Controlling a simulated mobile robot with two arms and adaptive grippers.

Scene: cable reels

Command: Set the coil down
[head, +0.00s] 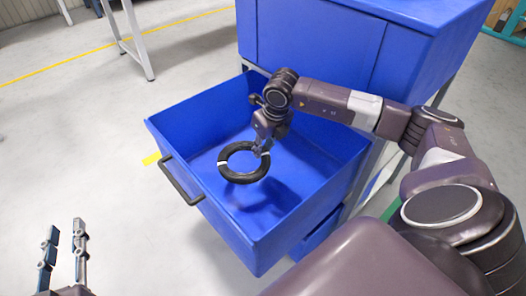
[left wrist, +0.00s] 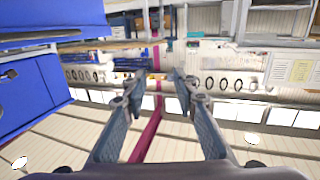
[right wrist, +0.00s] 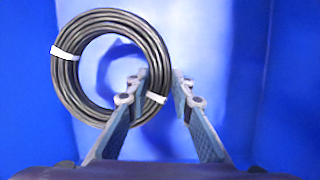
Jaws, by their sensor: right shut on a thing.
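The black cable coil (head: 232,176) has white ties and hangs inside the open blue drawer (head: 180,122). My right gripper (head: 264,149) is shut on the coil's rim. In the right wrist view, the coil (right wrist: 68,75) fills the upper left, and its rim passes between the fingertips (right wrist: 161,82) beside one tie. A shadow on the drawer floor, set apart from the coil, shows it held above the floor. My left gripper (head: 64,245) is open and empty, outside the drawer at the lower left. Its spread fingers (left wrist: 155,88) also show in the left wrist view.
The drawer's front wall carries a dark handle (head: 182,180). The blue cabinet (head: 310,45) stands behind the drawer. Bare drawer floor (head: 300,165) lies right of the coil. A grey-legged table (head: 133,45) stands at the back left on open floor.

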